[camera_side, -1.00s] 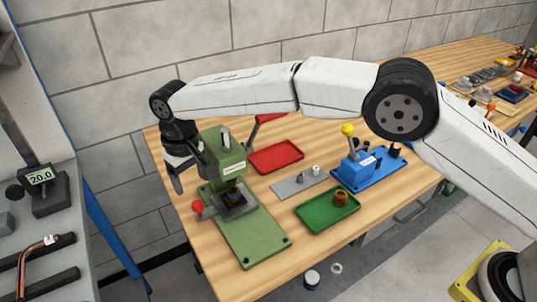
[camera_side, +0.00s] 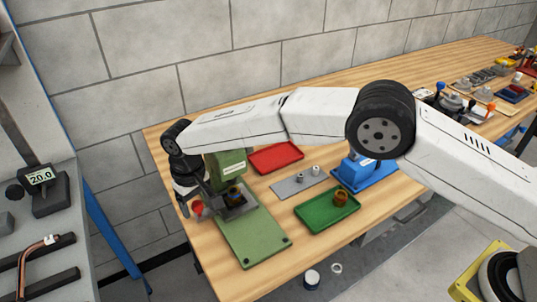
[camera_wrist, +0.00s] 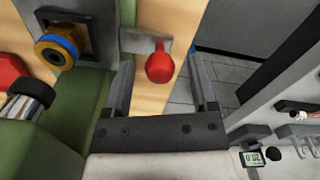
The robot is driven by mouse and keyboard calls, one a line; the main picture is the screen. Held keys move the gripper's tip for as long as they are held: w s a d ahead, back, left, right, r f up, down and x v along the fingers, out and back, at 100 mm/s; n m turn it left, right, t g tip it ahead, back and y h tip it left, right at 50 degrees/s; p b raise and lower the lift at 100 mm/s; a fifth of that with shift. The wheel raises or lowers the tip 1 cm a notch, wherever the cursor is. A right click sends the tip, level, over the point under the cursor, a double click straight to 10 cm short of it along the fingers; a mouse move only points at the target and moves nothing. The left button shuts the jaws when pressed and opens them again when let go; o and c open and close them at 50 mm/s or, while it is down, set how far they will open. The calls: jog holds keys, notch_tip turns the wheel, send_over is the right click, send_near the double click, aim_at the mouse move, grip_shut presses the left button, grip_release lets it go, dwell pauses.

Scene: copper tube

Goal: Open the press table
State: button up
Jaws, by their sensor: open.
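The green press (camera_side: 228,163) stands on a green base plate at the left of the wooden bench. Its dark square table (camera_side: 248,204) carries a small round part with blue and orange bands (camera_wrist: 57,48). A red knob (camera_side: 197,209) sticks out from the press table's left side; in the wrist view the red knob (camera_wrist: 160,66) shows on a grey metal bracket. My gripper (camera_side: 194,204) is low beside the press, open. In the wrist view my gripper (camera_wrist: 160,75) has one finger on each side of the knob, with gaps visible on both sides.
A red tray (camera_side: 277,157), a grey plate (camera_side: 290,187) with small parts, a green tray (camera_side: 318,217) with a brown ring and a blue fixture (camera_side: 365,172) lie to the right. A grey stand with a display (camera_side: 42,178) is at far left.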

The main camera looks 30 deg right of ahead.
grip_shut()
dwell(1.4)
